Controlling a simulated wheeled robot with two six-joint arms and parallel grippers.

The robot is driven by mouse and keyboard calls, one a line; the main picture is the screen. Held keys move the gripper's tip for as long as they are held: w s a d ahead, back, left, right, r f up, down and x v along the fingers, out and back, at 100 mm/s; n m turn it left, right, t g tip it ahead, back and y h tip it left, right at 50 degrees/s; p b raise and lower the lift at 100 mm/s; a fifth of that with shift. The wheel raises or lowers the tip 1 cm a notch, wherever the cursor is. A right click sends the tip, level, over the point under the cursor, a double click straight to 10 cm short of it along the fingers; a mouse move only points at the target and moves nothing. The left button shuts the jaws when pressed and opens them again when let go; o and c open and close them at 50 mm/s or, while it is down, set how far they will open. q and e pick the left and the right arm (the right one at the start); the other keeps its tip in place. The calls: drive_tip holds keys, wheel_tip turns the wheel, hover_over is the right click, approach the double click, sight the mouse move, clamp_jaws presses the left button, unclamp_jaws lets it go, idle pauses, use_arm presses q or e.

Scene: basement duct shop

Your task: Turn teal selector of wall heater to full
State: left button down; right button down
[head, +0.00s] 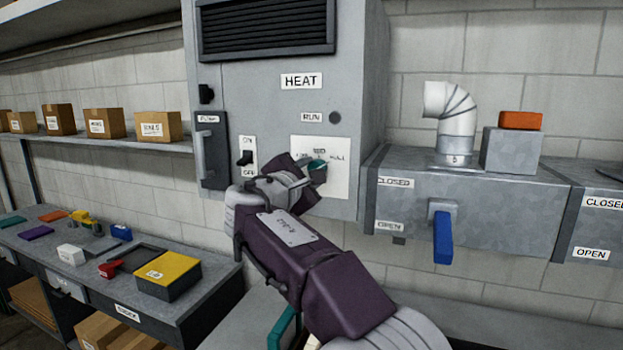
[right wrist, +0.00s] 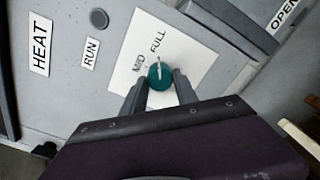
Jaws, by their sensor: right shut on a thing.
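The grey wall heater (head: 290,110) hangs on the block wall, marked HEAT, with a dark round RUN lamp (head: 335,117). Its teal selector (head: 317,170) sits on a white plate (head: 338,182) and is partly hidden by my gripper in the head view. In the right wrist view the selector (right wrist: 161,86) is between the two fingers of my right gripper (right wrist: 160,92), which is shut on it. The selector's white pointer line points up toward the FULL label, with MID to its left. My left gripper is not in view.
Left of the selector are an ON/OFF switch (head: 245,158) and a dark lever panel (head: 208,150). To the right, a metal duct (head: 490,195) carries a blue lever (head: 443,235) pointing down. A workbench (head: 190,310) with small parts stands at the lower left.

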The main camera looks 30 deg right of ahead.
idle(0.6)
drive_tip(key=c, duration=0.9)
unclamp_jaws()
drive_tip(key=shift+c, duration=0.2)
drive_tip(key=b+v, duration=0.3)
drive_tip(key=v, duration=0.6)
drive_tip(key=shift+d, duration=0.15)
